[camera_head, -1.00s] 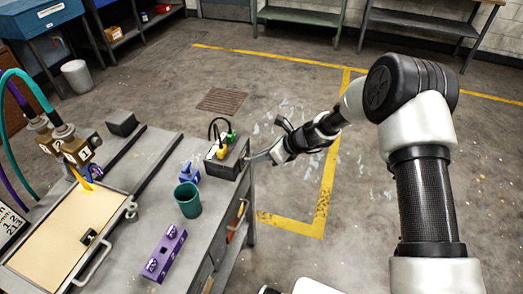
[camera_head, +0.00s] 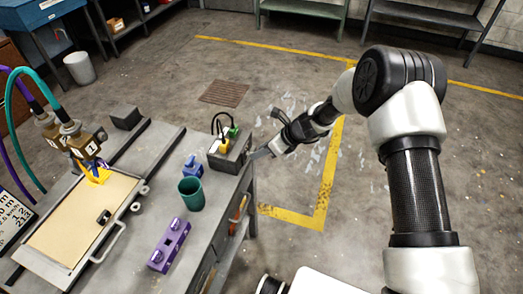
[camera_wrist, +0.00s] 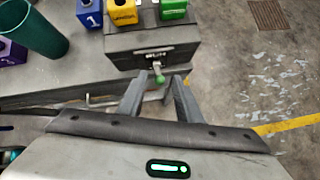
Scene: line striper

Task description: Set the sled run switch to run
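The sled run switch is a short lever with a green tip (camera_wrist: 159,77) on the front of a dark grey box (camera_wrist: 150,45). A label that seems to read "RUN" sits above the lever; the lever sticks out toward me, and I cannot tell its setting. My gripper (camera_wrist: 158,88) is open, its two fingers apart with the lever's tip between the fingertips, and I cannot see contact. In the head view my gripper (camera_head: 258,154) is at the right side of the box (camera_head: 231,155), at the bench edge; the lever is hidden there.
Yellow and green blocks (camera_wrist: 173,10) sit on the box. A blue block (camera_head: 192,168), green cup (camera_head: 191,194) and purple block (camera_head: 169,245) stand on the bench (camera_head: 210,232). A cream board (camera_head: 75,225) lies at left under hose-fed nozzles (camera_head: 82,140). The floor to the right is open.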

